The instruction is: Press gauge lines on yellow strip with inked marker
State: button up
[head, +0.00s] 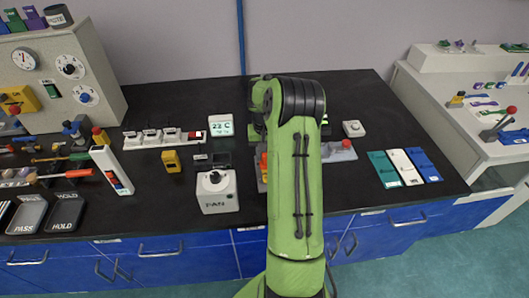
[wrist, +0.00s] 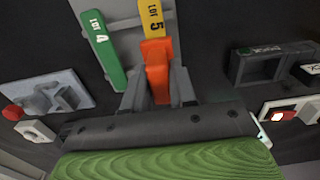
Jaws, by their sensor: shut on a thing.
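The yellow strip marked LOT 5 (wrist: 152,18) lies on a grey plate (wrist: 118,10) in the upper middle of the wrist view. A green strip marked LOT 4 (wrist: 103,52) lies to its left. My gripper (wrist: 158,92) is shut on an orange marker (wrist: 157,70), held between its grey fingers. The marker's far end overlaps the near end of the yellow strip in the picture; I cannot tell whether they touch. The marker's inked face is hidden.
A dark open-topped box (wrist: 260,64) stands right of the gripper. A grey fixture with a red knob (wrist: 52,98) is at left. In the head view, the white FAN box (head: 217,192) stands left of my arm, and coloured cards (head: 404,167) lie at right. The front right counter is mostly clear.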

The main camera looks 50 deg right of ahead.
notch_tip(320, 180, up, 7)
jog(key=p, duration=0.6)
dwell(0.4)
